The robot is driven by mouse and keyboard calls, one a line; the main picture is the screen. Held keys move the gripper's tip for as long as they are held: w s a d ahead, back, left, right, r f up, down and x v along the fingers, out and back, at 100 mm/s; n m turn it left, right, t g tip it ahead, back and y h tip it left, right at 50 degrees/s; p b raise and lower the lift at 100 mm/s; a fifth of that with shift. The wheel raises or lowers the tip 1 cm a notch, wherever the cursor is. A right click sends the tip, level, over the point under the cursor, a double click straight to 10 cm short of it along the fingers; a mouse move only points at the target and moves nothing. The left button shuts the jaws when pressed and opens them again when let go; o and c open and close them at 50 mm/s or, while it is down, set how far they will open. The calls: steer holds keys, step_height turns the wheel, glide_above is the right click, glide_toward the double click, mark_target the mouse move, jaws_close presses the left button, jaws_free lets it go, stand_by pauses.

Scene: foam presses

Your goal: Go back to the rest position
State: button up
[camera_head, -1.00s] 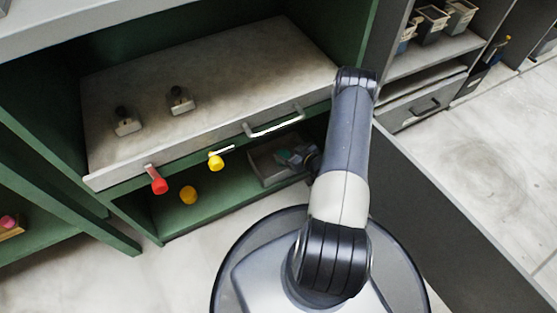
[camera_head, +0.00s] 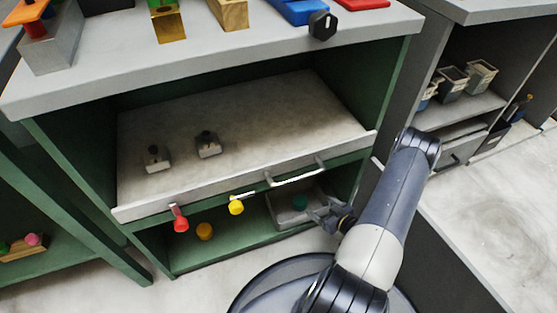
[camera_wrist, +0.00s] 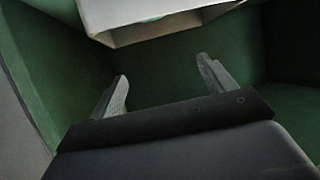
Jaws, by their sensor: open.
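My gripper (camera_wrist: 163,72) is open in the wrist view, with nothing between its two fingers. In the head view my gripper (camera_head: 326,214) is small and dark at the right end of the lower green shelf, by the right side of a grey bin (camera_head: 283,222). A dark teal round thing (camera_head: 300,202) lies in that bin. A pale box-like thing (camera_wrist: 150,30), perhaps the bin, is beyond the fingers in the wrist view. My arm reaches down and left to the shelf from the right.
A yellow ball (camera_head: 204,231) lies below.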

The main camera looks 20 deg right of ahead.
steer(key=b+x, duration=0.4)
steer(key=x, duration=0.7)
steer(key=shift+f, duration=0.2)
step_height(320, 180, up, 4)
steer(key=shift+s+d+f+p, duration=0.15)
steer(key=shift+f+p, duration=0.1)
steer(key=shift+p, duration=0.8)
steer(key=shift+r+p, duration=0.45)
steer(key=shift+r, duration=0.3)
